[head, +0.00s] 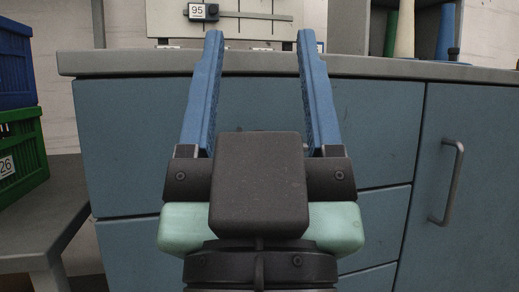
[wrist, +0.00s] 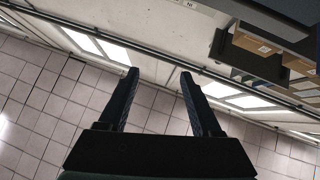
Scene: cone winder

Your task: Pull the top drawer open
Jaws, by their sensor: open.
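The top drawer (head: 375,130) is a blue-grey front just under the worktop, and it looks closed. My gripper (head: 258,40) stands upright in front of it in the head view, with two blue fingers spread wide and nothing between them. The gripper hides the middle of the drawer front, and most of the drawer's handle is hidden too. In the wrist view my gripper (wrist: 158,75) is also open and empty. The wrist view shows floor tiles, bright windows and shelves, not the drawer.
A grey worktop (head: 110,63) overhangs the drawers. To the right is a cupboard door with a vertical bar handle (head: 447,182). At the left, blue and green crates (head: 22,155) stand on a grey bench (head: 60,200). Coloured cones (head: 405,30) stand at the back right.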

